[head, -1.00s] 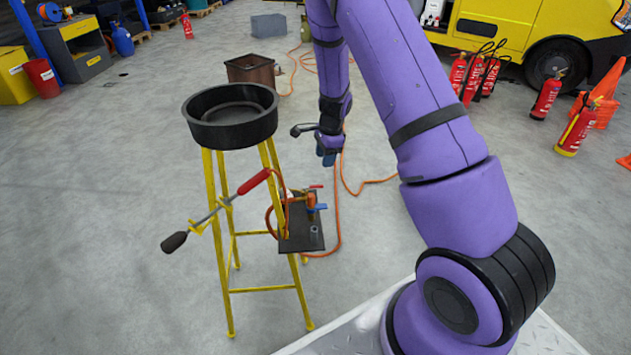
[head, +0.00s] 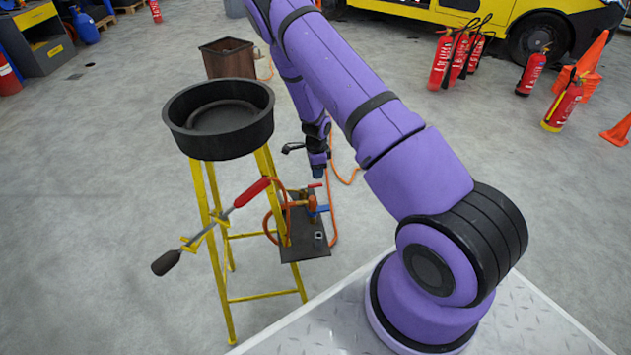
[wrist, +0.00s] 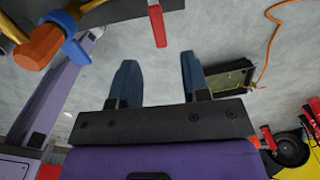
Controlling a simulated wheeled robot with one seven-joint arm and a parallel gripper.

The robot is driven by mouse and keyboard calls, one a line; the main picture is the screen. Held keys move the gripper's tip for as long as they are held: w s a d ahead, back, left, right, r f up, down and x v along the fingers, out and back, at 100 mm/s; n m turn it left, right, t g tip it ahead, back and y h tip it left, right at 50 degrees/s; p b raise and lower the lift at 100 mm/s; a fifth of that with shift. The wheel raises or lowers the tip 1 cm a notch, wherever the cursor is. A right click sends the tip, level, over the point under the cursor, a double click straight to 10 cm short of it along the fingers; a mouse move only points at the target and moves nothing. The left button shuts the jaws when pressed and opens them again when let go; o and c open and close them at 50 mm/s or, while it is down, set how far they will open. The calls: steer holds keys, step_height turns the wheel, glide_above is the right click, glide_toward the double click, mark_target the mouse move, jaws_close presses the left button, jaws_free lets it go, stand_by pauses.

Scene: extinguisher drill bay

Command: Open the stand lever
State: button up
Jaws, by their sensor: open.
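A yellow stand (head: 213,250) carries a round black pan (head: 220,120) on top and a dark side shelf (head: 305,242). An orange-brown valve (head: 311,203) is on the shelf, with a small red lever (head: 308,187) and a blue lever (head: 321,209). I cannot tell which is the stand lever. In the wrist view, the red lever (wrist: 157,24) shows at the top centre, and the blue lever (wrist: 66,30) with an orange part (wrist: 38,47) at the upper left. My gripper (wrist: 157,78) is open and empty, its blue fingers apart. In the head view my gripper (head: 318,172) hangs just beyond the valve.
A torch with a red grip (head: 251,192) rests across the stand's left side. An orange hose (head: 331,200) runs over the floor behind. A brown metal box (head: 228,58) stands further back. Extinguishers (head: 533,73) and cones (head: 592,65) are at the right.

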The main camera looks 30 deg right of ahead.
mark_target(316, 184)
steer(key=shift+f, duration=3.15)
jaws_close()
